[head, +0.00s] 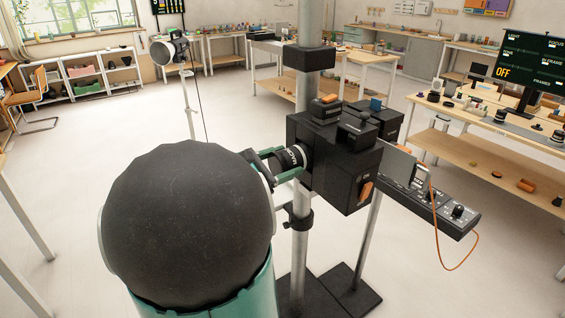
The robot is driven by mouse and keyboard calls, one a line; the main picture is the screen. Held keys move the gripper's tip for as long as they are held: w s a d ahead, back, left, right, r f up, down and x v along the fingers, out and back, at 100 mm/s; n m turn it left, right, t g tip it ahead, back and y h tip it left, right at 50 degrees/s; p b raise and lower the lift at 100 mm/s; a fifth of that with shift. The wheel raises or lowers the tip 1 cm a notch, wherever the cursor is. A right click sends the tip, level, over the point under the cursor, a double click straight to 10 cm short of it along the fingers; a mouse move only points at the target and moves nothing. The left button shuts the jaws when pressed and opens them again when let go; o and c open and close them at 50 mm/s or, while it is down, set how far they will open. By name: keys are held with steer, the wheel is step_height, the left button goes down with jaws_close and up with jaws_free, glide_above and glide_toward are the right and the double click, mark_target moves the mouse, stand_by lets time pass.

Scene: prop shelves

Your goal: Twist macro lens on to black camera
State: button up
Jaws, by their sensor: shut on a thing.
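The black camera (341,158) is a boxy body mounted on a grey vertical column, with an orange part on its lower right face. The macro lens (291,158) is a black cylinder with light lettering at the camera's left side. Its right end meets or nearly meets the camera front; I cannot tell whether it is seated. My gripper (281,163) has green and dark fingers shut around the lens. My large dark rounded arm link hides the wrist and part of the lens's left end.
A control panel (433,203) with a looping orange cable juts out right of the camera. The grey column (304,230) stands on dark base plates below. A lamp on a stand (172,52) is behind left. A workbench (500,130) with small items and a screen is at right. Open floor lies left.

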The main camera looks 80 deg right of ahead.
steer(key=shift+s, duration=0.1)
stand_by(0.3)
steer(key=shift+s+m, duration=0.1)
steer(key=shift+m, duration=1.6)
steer(key=shift+m, duration=1.5)
steer(key=m, duration=0.3)
steer(key=shift+s, duration=0.1)
steer(key=shift+f+m, duration=0.1)
steer(key=shift+m, duration=1.4)
